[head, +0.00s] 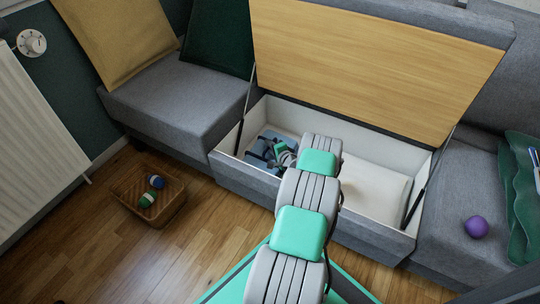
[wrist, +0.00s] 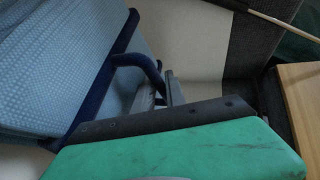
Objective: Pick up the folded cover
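The folded cover, light blue with dark blue edging, lies at the left end of the open bench box in the head view (head: 259,146). It fills the left of the wrist view (wrist: 60,60), where a dark blue loop handle (wrist: 140,62) stands out from its edge. My gripper (head: 283,155) is down in the box at the cover's right side. In the wrist view the grey fingers of my gripper (wrist: 163,92) are at the loop's end, with the loop running down between or beside them. Whether they grip it is unclear; the green casing hides the lower part.
The box (head: 228,173) has white inner walls, and its wooden-faced lid (head: 375,60) stands raised on struts. A white cushion (head: 372,190) lies in its right part. A wicker basket (head: 165,208) with balls is on the floor; a purple ball (head: 476,227) rests on the right seat.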

